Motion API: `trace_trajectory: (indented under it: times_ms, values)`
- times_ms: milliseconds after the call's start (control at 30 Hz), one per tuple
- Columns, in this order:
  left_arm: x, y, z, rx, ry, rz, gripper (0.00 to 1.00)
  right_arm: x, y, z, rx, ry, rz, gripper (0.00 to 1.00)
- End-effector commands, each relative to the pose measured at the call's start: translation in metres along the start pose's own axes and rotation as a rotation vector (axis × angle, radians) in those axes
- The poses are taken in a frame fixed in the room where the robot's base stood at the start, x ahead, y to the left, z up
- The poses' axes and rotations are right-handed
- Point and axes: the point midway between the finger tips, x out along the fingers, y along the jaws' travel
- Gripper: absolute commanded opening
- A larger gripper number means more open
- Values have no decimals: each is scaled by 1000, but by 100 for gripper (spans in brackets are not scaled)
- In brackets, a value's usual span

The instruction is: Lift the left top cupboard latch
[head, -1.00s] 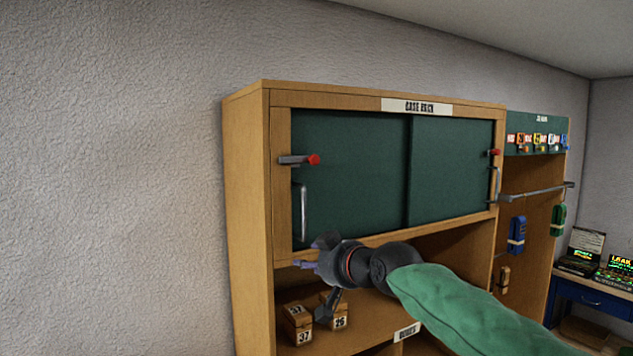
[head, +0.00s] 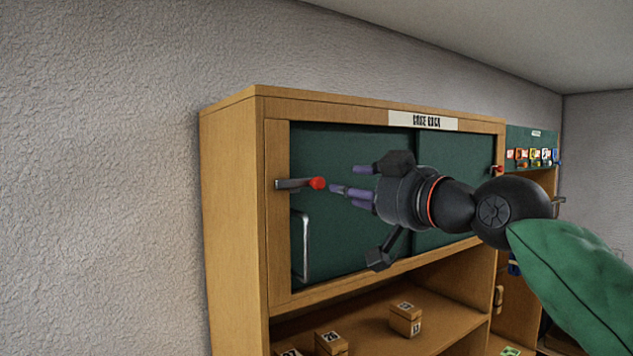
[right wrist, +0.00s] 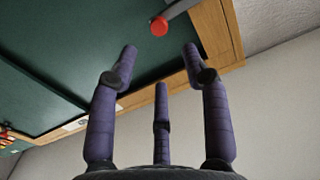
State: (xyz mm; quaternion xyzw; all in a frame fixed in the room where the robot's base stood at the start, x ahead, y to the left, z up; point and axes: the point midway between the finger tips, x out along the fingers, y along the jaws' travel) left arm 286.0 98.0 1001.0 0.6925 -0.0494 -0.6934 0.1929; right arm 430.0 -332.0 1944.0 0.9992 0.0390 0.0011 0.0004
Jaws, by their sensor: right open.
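The left top cupboard latch (head: 300,184) is a grey bar with a red knob, mounted on the left frame of the green-doored top cupboard. It lies about level. My right gripper (head: 345,192) is open and empty, its purple fingers pointing left just beside the red knob, apart from it as far as I can tell. My left gripper is not in view.
A metal door handle (head: 301,245) stands below the latch. The right latch's red knob (head: 498,169) is at the cupboard's far right. Small numbered wooden boxes (head: 404,318) sit on the shelf beneath. Bare wall lies to the left.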

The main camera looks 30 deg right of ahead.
Motion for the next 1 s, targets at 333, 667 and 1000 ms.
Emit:
trace_trajectory:
  times_ms: [333,667,1000]
  values:
    - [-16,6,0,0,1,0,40,62,0,0,2,-6,0,48]
    - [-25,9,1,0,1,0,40,95,0,0,2,-2,1,48]
    - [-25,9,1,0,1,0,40,97,0,1,1,-2,0,45]
